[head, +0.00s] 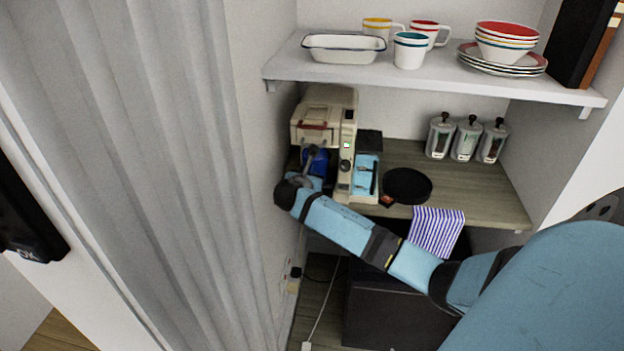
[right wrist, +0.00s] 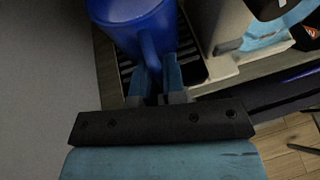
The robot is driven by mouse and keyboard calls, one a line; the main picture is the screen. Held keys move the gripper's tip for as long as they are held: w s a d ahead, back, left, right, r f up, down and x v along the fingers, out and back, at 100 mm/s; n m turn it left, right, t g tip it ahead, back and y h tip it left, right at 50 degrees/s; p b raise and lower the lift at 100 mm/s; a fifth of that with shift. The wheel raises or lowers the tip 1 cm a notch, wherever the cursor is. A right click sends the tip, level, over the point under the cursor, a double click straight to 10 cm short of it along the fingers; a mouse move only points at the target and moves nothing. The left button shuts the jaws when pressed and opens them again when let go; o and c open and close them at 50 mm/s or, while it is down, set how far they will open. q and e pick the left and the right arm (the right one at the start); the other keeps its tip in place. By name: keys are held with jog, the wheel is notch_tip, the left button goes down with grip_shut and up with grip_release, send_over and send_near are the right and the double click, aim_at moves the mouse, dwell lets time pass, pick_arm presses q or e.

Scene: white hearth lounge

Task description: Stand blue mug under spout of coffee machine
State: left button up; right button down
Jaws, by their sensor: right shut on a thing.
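The blue mug (head: 318,161) is at the front of the coffee machine (head: 326,101), below its head, partly hidden by my right gripper (head: 308,172). In the right wrist view the blue mug (right wrist: 128,22) is over the slatted drip tray (right wrist: 187,62), its handle towards me. My right gripper (right wrist: 158,80) is shut on the mug's handle. The mug looks roughly upright. I cannot tell whether its base touches the tray. The spout is hard to make out. My left gripper is not in view.
A black round pan-like thing (head: 407,185) and a striped cloth (head: 437,231) are right of the machine. Several canisters (head: 466,138) stand behind. A shelf (head: 430,78) above holds mugs, a dish, bowls and plates. A wall is close on the left.

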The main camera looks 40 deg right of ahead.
jog(key=shift+r, duration=0.15)
jog(key=c, duration=1.6)
grip_release()
jog(key=o, duration=0.4)
